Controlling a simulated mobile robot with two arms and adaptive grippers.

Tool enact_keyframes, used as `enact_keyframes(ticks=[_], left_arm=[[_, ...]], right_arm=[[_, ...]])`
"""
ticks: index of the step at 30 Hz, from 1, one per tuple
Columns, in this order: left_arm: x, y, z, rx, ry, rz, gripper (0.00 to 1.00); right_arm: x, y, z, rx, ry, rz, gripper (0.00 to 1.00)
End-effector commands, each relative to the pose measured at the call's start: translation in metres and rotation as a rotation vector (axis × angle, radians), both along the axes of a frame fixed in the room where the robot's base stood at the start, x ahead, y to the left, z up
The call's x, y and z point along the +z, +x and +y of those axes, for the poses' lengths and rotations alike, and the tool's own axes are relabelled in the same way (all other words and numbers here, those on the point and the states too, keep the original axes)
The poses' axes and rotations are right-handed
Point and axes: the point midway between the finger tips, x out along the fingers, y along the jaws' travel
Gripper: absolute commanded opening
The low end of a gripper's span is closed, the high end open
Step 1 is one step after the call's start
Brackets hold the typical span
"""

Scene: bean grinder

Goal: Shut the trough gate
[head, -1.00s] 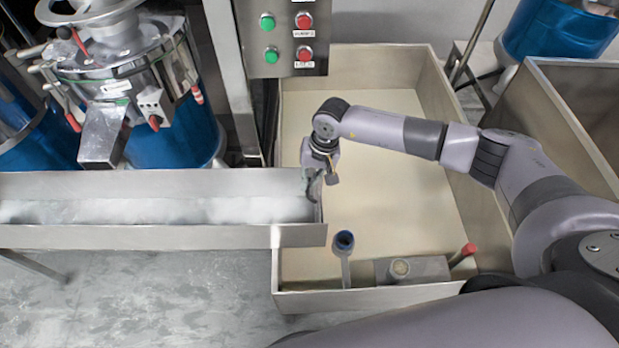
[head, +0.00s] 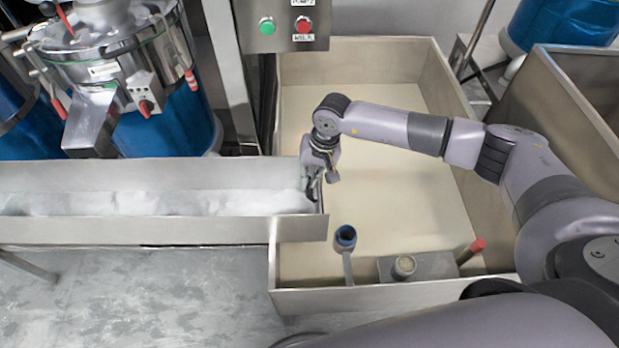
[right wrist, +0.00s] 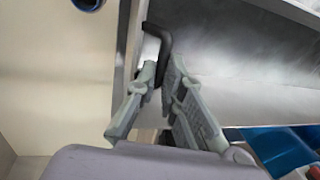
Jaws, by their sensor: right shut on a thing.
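The metal trough (head: 120,231) runs in from the left in the head view, with white material lying along its bottom. Its right end, where the gate is, juts over a large cream-floored bin. My right gripper (head: 317,188) is at that end and hides much of the gate. In the right wrist view, my right gripper (right wrist: 165,85) is shut on a black bent handle (right wrist: 162,36) beside the trough's end edge. The trough's inside (right wrist: 240,70) shows to the right of the fingers. My left gripper is not in view.
The bin (head: 400,230) lies below the right arm. A blue-topped pipe (head: 345,237) and a red-ended lever (head: 475,248) are at its near side. A button panel (head: 283,28) stands behind, and a blue grinder (head: 168,120) is at the back left.

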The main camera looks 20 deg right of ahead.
Motion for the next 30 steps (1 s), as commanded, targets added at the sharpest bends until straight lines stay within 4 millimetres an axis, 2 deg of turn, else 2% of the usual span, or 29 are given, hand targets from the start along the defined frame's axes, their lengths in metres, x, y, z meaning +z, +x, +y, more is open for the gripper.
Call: enact_keyframes(ticks=[1,2,11,25,30], left_arm=[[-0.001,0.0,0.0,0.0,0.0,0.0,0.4],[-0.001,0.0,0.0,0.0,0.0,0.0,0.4],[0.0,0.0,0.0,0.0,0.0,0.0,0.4],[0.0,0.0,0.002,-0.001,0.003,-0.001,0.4],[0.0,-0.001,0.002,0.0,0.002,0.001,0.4]], right_arm=[[-0.005,-0.004,-0.001,0.002,-0.006,0.01,0.0],[-0.005,-0.004,-0.001,0.002,-0.006,0.01,0.1],[-0.004,-0.003,-0.002,0.0,-0.006,0.008,0.3],[-0.003,-0.002,-0.002,-0.001,-0.006,0.006,0.3],[0.009,-0.001,-0.004,-0.001,-0.004,0.003,0.3]])
